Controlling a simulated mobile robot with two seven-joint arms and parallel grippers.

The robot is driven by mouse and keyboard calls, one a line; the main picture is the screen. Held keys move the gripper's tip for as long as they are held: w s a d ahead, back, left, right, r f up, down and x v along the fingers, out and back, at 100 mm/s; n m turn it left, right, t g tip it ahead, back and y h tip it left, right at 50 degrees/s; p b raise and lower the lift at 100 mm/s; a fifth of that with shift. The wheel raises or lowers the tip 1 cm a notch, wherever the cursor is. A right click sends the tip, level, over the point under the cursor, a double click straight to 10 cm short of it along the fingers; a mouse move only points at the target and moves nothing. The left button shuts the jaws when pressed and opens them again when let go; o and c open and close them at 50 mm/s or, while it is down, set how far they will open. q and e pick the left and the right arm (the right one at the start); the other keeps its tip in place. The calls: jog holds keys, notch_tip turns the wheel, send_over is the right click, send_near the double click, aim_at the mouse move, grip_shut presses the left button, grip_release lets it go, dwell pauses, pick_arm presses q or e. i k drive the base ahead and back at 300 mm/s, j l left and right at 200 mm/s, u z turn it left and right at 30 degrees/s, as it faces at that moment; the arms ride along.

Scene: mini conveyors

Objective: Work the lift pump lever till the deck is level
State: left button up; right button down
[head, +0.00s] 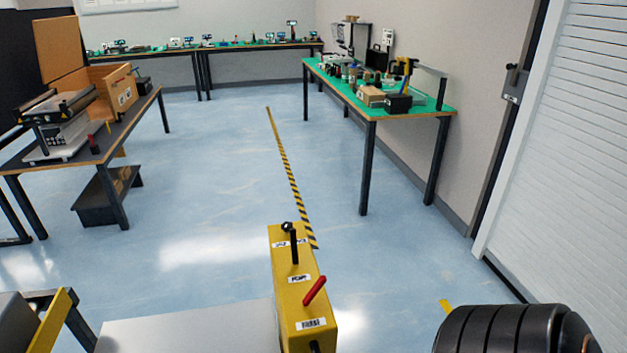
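A yellow pump housing (301,285) stands in the lower middle of the head view. A black lever (294,247) with a dark round knob rises upright from its top. A shorter red lever (315,290) sits nearer me on the housing and tilts to the right. White labels are on the housing, too small to read surely. A flat grey surface (190,329), probably the lift deck, lies left of the housing. Most of it is cut off by the bottom edge, so I cannot tell whether it is level. Neither gripper is in view.
A dark table (148,103) at left holds a small conveyor device (58,125) and an open cardboard box (114,88). A green-topped bench (432,106) stands at right, near a white shutter (557,150). A black ribbed object (510,330) fills the bottom right. Blue floor (215,190) is clear beyond the housing.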

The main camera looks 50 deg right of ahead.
aim_at(293, 233)
jog(key=k+l, duration=0.1)
jog(key=l, duration=1.1)
jog(key=k+l, duration=0.15)
jog(key=l, duration=0.45)
